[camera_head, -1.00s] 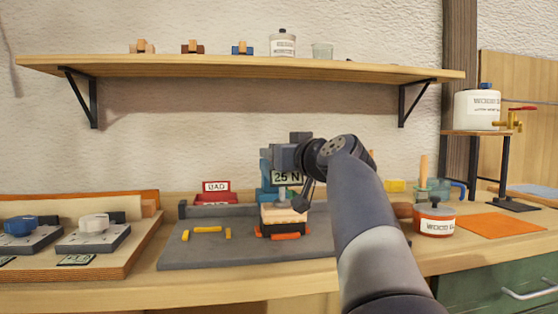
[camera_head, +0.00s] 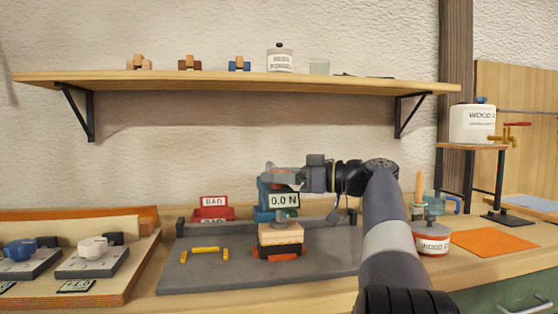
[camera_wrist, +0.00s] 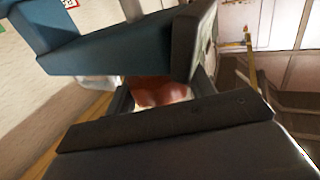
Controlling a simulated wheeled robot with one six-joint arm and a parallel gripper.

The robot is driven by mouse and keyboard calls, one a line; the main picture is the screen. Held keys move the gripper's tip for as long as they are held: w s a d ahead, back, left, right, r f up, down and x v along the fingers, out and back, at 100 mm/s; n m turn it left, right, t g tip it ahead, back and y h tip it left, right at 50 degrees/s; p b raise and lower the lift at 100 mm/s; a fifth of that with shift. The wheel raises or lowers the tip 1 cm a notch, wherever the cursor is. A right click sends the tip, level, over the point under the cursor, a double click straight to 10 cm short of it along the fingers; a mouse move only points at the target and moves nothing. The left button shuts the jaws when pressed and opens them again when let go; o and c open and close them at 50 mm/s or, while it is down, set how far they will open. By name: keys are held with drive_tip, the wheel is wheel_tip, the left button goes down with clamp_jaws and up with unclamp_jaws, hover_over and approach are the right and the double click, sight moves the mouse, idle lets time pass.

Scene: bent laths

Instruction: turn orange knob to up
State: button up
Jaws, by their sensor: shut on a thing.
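My gripper (camera_head: 283,181) is at the top of the blue press (camera_head: 265,198), above its display, which reads 0.0 N. In the wrist view an orange-red thing (camera_wrist: 158,92), which looks like the orange knob, sits between the jaws, and my gripper is shut on it. Only part of it shows there; its pointing direction cannot be told. In the head view the knob is hidden by my gripper. A pale wooden block (camera_head: 281,234) lies under the press on a dark base with orange pieces.
A blue knob (camera_head: 20,249) and a white knob (camera_head: 93,247) sit on grey bases at the left. A red BAD bin (camera_head: 213,214) stands behind the grey mat (camera_head: 205,277). A glue jar (camera_head: 431,238) is at the right. The shelf (camera_head: 230,82) hangs above.

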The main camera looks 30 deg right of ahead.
drive_tip(key=n+g+y+p, duration=0.1)
drive_tip(key=p, duration=0.1)
drive_tip(key=n+g+y+p, duration=0.1)
drive_tip(key=g, duration=0.1)
drive_tip(key=n+g+y+p, duration=0.1)
drive_tip(key=p, duration=0.1)
drive_tip(key=shift+r+n+g+p, duration=0.25)
drive_tip(key=shift+n+g+p, duration=0.05)
drive_tip(key=shift+f+n+g+y+p, duration=0.1)
drive_tip(key=shift+n+g+y+p, duration=0.35)
drive_tip(key=shift+g+p, duration=0.45)
drive_tip(key=shift+f+n+g, duration=0.15)
drive_tip(key=shift+n+g, duration=0.15)
drive_tip(key=shift+n, duration=0.05)
drive_tip(key=o, duration=1)
drive_tip(key=shift+c, duration=0.2)
